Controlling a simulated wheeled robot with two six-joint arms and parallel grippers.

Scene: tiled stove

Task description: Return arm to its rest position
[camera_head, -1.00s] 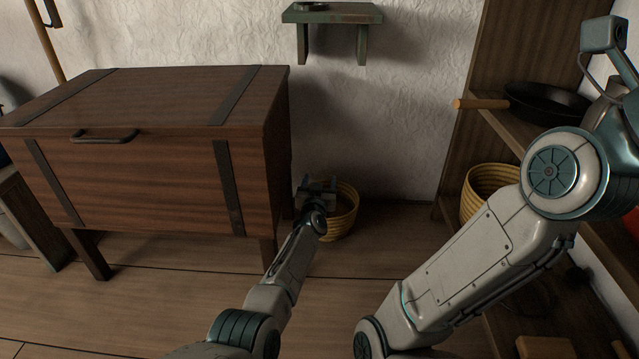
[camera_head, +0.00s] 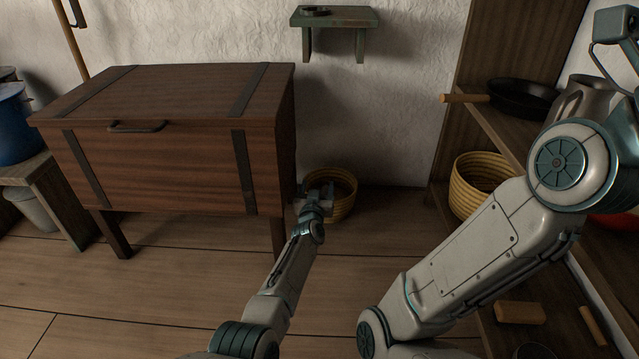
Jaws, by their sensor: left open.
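My left arm reaches forward from the bottom of the picture. Its gripper (camera_head: 318,190) is open, with nothing seen between its fingers. It shows in front of a yellow woven basket (camera_head: 345,205) on the floor, beside the right side of the wooden chest. I cannot tell whether it touches the basket. My right arm (camera_head: 470,255) fills the lower right of the picture. Its gripper is outside the picture.
The wooden chest (camera_head: 165,165) stands on legs at left. Shelves at right hold a black pan (camera_head: 522,100), a jug (camera_head: 580,98) and another basket (camera_head: 478,190). A small green wall shelf (camera_head: 335,18) hangs behind. Floor at lower left is clear.

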